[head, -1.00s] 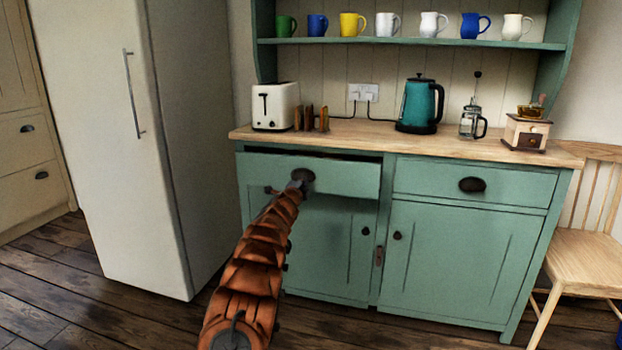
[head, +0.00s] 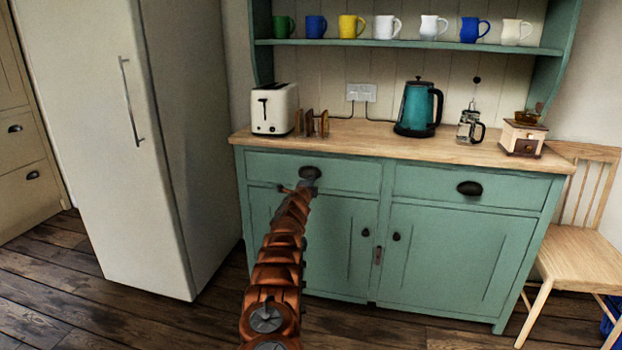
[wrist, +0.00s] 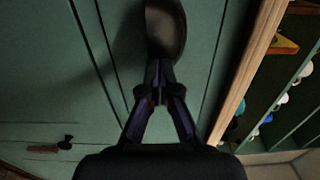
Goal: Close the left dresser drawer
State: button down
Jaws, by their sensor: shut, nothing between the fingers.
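The left dresser drawer (head: 266,172) has a green front that sits flush with the dresser face, with no gap showing above it. Its dark cup handle (head: 310,173) also shows in the wrist view (wrist: 165,30). My gripper (head: 305,186) is at the lower edge of this handle. In the wrist view the fingers of my gripper (wrist: 160,68) are together, with their tips at the handle and nothing between them. I cannot tell whether they still press on it. The right drawer (head: 430,184) is shut too.
The dresser worktop (head: 370,142) holds a toaster (head: 274,108), a teal kettle (head: 418,108), a cafetiere (head: 470,125) and a coffee grinder (head: 522,135). A fridge (head: 150,130) stands to the left, and a wooden chair (head: 585,255) to the right. Bare floor lies in front.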

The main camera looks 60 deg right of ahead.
jog(key=shift+w+d+r+p, duration=0.1)
jog(key=shift+d+r+p, duration=0.2)
jog(key=shift+d+p, duration=0.1)
jog(key=shift+r, duration=0.4)
jog(key=shift+f+b, duration=0.2)
jog(key=shift+b, duration=0.8)
